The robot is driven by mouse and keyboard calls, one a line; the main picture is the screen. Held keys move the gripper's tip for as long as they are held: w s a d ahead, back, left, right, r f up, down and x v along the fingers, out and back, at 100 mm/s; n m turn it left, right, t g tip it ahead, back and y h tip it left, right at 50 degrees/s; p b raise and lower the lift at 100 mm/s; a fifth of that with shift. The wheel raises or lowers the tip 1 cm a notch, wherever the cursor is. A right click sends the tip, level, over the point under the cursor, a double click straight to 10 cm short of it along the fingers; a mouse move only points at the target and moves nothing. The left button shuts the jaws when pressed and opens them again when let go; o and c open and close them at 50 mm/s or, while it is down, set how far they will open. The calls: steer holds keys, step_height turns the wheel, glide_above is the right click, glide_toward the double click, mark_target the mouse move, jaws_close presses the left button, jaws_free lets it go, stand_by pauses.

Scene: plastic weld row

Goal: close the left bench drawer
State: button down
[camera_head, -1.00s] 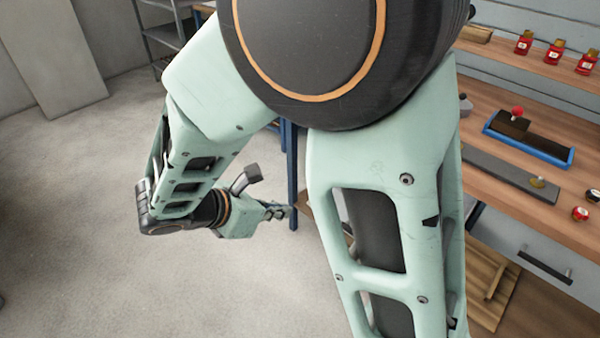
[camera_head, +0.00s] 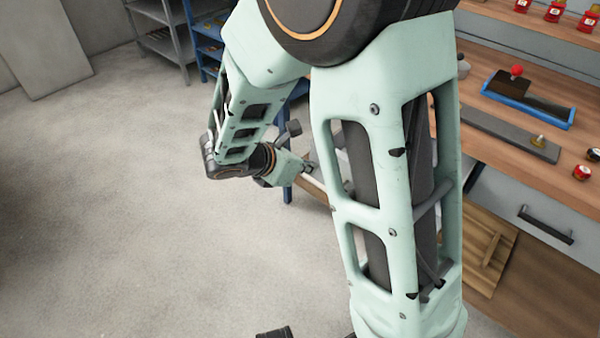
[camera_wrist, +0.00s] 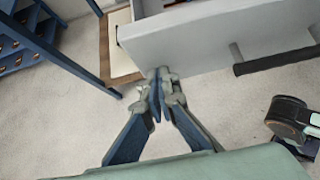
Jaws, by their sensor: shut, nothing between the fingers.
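The left bench drawer shows in the wrist view as a grey front panel (camera_wrist: 205,35) with a dark bar handle (camera_wrist: 275,62) at its right. It stands out from the bench, and part of its inside shows behind the panel. In the head view a pale strip of it (camera_head: 317,182) shows beside my arm; most is hidden. My gripper (camera_wrist: 158,75) is shut and empty, its fingertips at the panel's lower left edge in the wrist view. I cannot tell whether they touch it. My gripper also shows in the head view (camera_head: 307,168).
The wooden bench top (camera_head: 500,145) at the right holds a blue-edged tray (camera_head: 530,105) and a grey bar (camera_head: 510,135). Another grey drawer (camera_head: 525,205) is below it. Blue shelving (camera_head: 208,45) stands behind. The floor at the left is clear.

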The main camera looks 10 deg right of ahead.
steer(key=shift+w+d, duration=0.1)
stand_by(0.3)
steer(key=w+d, duration=0.4)
steer(key=d, duration=0.1)
steer(key=w+d+p, duration=0.1)
steer(key=w+d, duration=0.3)
steer(key=d, duration=0.2)
steer(key=w+d, duration=0.4)
steer(key=d, duration=0.2)
steer(key=shift+w, duration=0.15)
steer(key=shift+w+d+r, duration=0.15)
steer(key=shift+w+d, duration=0.05)
steer(key=shift+d, duration=0.05)
steer(key=shift+d+r, duration=0.1)
